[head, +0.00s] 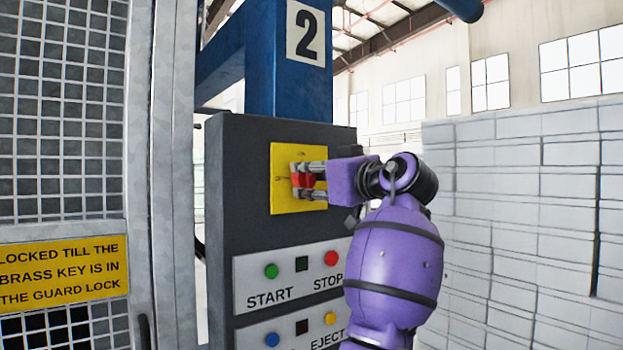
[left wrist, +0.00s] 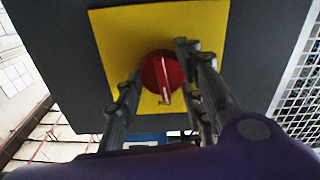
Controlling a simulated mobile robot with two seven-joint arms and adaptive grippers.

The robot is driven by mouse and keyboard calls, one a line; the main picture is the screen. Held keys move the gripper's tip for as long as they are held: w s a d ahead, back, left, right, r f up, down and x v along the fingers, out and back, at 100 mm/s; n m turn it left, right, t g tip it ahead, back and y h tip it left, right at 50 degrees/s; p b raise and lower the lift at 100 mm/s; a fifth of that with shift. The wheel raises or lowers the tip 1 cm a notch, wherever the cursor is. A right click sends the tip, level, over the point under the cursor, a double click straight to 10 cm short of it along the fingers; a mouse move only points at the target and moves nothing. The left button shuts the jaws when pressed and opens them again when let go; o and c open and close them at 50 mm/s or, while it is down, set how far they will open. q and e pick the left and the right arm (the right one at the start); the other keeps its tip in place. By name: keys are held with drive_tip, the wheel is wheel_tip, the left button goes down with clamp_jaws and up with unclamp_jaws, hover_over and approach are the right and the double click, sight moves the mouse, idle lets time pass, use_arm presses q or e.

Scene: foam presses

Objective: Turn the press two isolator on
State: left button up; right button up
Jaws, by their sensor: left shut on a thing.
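The press two isolator is a red rotary knob (head: 304,181) on a yellow plate (head: 284,200), high on the dark grey control box. My left gripper (head: 308,180) reaches it from the right, with one finger above and one below the red knob. In the left wrist view the red knob (left wrist: 160,72) sits between the two fingers (left wrist: 158,88), on the yellow plate (left wrist: 120,40). A raised red bar with a pale line runs down from its middle there. My left gripper is shut on the knob. The plate's markings are too small to read. My right gripper is out of view.
Below the plate, a panel (head: 243,300) carries green START, black and red STOP buttons; another row with EJECT sits lower. A blue post (head: 270,80) bears a "2". A mesh guard door (head: 60,170) stands at left. Pale stacked blocks (head: 530,200) fill the right.

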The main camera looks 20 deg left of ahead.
use_arm(q)
drive_tip(key=shift+d+r+m, duration=0.15)
drive_tip(key=shift+r+m, duration=0.2)
drive_tip(key=shift+m, duration=0.45)
drive_tip(key=shift+f, duration=0.1)
drive_tip(key=o, duration=1)
drive_tip(key=shift+o, duration=0.2)
drive_tip(key=shift+w+d+f, duration=0.15)
drive_tip(key=v, duration=1.2)
